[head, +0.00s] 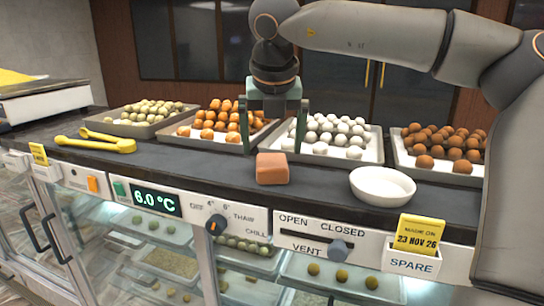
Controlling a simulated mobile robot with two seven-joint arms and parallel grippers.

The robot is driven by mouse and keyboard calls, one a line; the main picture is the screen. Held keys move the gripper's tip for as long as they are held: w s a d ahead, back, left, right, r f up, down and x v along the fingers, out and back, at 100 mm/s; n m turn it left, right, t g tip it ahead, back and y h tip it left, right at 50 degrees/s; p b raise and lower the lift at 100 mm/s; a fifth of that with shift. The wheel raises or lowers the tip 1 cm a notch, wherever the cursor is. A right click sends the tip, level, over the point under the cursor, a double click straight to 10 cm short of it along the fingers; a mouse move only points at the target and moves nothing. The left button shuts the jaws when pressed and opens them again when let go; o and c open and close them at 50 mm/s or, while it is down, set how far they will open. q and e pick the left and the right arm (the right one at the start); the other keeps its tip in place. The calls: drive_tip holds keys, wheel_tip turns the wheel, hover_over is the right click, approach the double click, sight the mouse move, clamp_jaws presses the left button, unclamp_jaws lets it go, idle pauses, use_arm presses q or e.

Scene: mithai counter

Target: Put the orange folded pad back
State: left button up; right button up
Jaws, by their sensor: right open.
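The orange folded pad (271,169) is a small orange-brown block lying on the dark counter near its front edge, left of the white bowl. My right gripper (274,147) points down with its fingers apart, one on each side above the pad. It looks empty, and the pad rests on the counter below or just in front of it. I cannot tell the exact depth between them. My left gripper is not in view.
Trays of white balls (335,134), orange balls (213,120), brown balls (440,146) and pale balls (150,112) line the back. Yellow tongs (96,143) lie left; a white bowl (382,186) stands right. The counter (200,158) left of the pad is clear.

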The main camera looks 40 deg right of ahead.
drive_tip(key=v, duration=0.7)
drive_tip(key=shift+r, duration=0.3)
drive_tip(key=shift+f, duration=0.15)
